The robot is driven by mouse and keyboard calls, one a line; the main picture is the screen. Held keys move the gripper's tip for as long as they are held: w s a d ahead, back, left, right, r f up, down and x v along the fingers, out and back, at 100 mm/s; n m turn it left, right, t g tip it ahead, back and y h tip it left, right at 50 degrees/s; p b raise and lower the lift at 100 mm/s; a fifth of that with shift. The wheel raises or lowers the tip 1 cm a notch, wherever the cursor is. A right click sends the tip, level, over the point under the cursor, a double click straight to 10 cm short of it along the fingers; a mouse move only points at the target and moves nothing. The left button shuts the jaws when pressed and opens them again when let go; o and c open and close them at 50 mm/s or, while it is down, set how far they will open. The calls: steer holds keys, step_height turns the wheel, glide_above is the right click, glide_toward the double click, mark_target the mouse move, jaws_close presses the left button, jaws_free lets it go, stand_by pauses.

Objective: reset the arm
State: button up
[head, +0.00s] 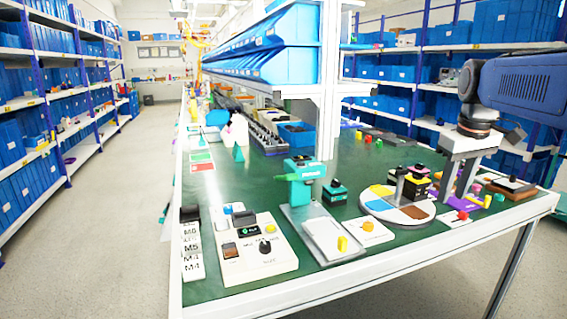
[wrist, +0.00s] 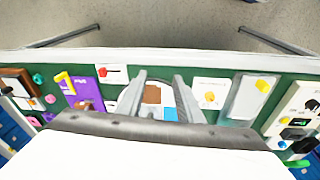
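My gripper (head: 454,194) hangs from the arm at the right of the head view, pointing down over the right part of the green table. In the wrist view my gripper (wrist: 160,76) shows two grey fingers apart with nothing held between them. The white switch box with a black rotary knob (head: 265,247) stands at the table's near left, well away from my gripper. Part of that box also shows at the right edge of the wrist view (wrist: 292,125).
A round colour-sectored disc (head: 398,206) lies left of my gripper. A teal drill-press-like stand (head: 300,178) is farther left. Small blocks and a purple plate (head: 463,203) surround the gripper's fingers. A white shelf post (head: 328,80) rises behind. The green table (head: 240,185) has clear areas.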

steer(key=s+a+f+m+t, duration=0.1)
steer(key=s+a+f, duration=0.5)
steer(key=s+f, duration=0.3)
steer(key=s+a+f+m+t, duration=0.1)
steer(key=s+a+f, duration=0.4)
steer(key=s+f, duration=0.5)
steer(key=shift+s+a+f+t+y, duration=0.3)
steer(key=shift+s+a+t, duration=0.1)
steer(key=shift+s, duration=0.7)
steer(key=shift+d+r, duration=0.1)
steer(key=shift+c, duration=0.2)
stand_by(0.6)
